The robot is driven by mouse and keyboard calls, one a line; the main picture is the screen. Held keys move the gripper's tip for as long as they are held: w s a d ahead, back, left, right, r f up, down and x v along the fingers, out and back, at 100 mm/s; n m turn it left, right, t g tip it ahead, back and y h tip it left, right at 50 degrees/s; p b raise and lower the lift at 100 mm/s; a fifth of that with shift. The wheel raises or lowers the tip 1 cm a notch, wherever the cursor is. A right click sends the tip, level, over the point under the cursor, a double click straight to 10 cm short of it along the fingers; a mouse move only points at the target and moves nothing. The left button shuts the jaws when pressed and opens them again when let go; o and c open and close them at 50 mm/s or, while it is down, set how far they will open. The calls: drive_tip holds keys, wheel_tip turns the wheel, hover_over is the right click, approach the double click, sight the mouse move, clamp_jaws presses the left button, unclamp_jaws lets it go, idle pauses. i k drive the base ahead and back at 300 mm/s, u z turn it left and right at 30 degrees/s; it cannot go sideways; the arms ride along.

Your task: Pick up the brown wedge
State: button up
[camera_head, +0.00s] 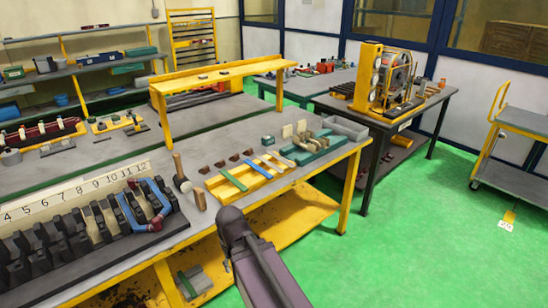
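Several small dark brown blocks lie in a slanting row on the grey bench top, behind the yellow tray (262,187). The nearest brown block (204,169) is at the left end of the row, and another brown block (248,152) is at the right end. They are small in the picture, so I cannot tell which is the brown wedge. The tray holds a green strip (232,180), a blue strip (259,169) and a pale strip. Part of my arm rises from the bottom edge in front of the bench. I see no gripper fingers.
A mallet (180,176) and a wooden cylinder (199,199) stand left of the tray. A numbered slotted stator block (75,240) with a blue coil (142,203) fills the bench's left. A green rack (312,146) and a grey bin (345,127) are at the right.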

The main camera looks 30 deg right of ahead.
sight(248, 152)
drive_tip(key=z, duration=0.25)
drive_tip(key=k, duration=0.75)
drive_tip(key=z, duration=0.75)
drive_tip(key=i, duration=1.5)
drive_tip(key=u, duration=0.5)
drive_tip(key=i, duration=0.8)
drive_tip(key=u, duration=0.35)
